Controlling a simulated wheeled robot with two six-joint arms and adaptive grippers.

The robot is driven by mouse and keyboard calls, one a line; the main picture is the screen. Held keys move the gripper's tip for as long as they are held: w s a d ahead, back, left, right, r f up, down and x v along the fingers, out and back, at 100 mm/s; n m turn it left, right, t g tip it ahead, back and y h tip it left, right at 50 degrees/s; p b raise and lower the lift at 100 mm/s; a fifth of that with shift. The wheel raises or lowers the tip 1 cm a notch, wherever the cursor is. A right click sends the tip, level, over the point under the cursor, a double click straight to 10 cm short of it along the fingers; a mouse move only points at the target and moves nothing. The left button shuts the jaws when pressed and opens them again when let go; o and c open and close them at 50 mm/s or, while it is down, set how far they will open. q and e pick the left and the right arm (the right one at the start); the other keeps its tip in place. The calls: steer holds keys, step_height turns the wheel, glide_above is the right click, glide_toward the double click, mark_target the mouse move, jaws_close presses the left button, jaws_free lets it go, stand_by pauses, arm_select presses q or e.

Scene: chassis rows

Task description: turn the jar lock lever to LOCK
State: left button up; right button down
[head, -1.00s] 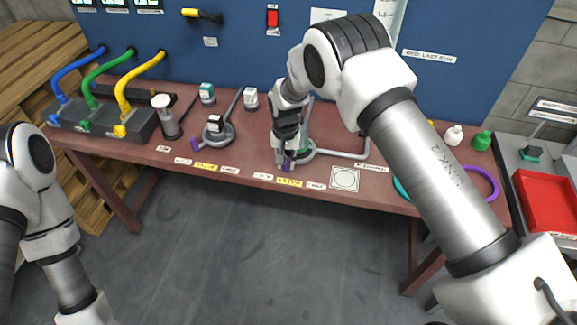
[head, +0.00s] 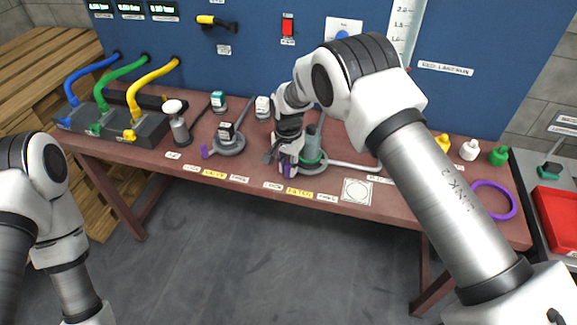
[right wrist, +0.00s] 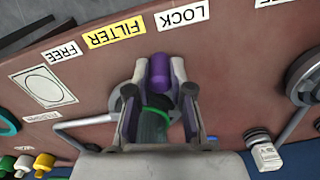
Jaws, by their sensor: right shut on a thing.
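The purple lever handle (head: 286,171) is at the front of the right-hand jar stand (head: 318,168). My right gripper (head: 287,166) is shut on it, and in the right wrist view the handle (right wrist: 160,70) sits between my two fingers (right wrist: 160,85). The handle points between the yellow FILTER label (right wrist: 115,30) and the white LOCK label (right wrist: 182,14), towards LOCK's near end. The FREE label (right wrist: 62,53) lies on FILTER's other side. A greenish clear jar (head: 312,140) stands behind the handle, partly hidden by my gripper. My left gripper is out of view.
A similar stand (head: 228,144) with its own purple lever (head: 205,151) is to the left. A grey pump block (head: 118,128) with coloured hoses is further left.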

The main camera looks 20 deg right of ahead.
mark_target(288, 163)
steer(key=shift+w, duration=0.1)
steer(key=c, duration=1)
jaws_free()
step_height(288, 163, up, 12)
steer(key=shift+f, duration=0.1)
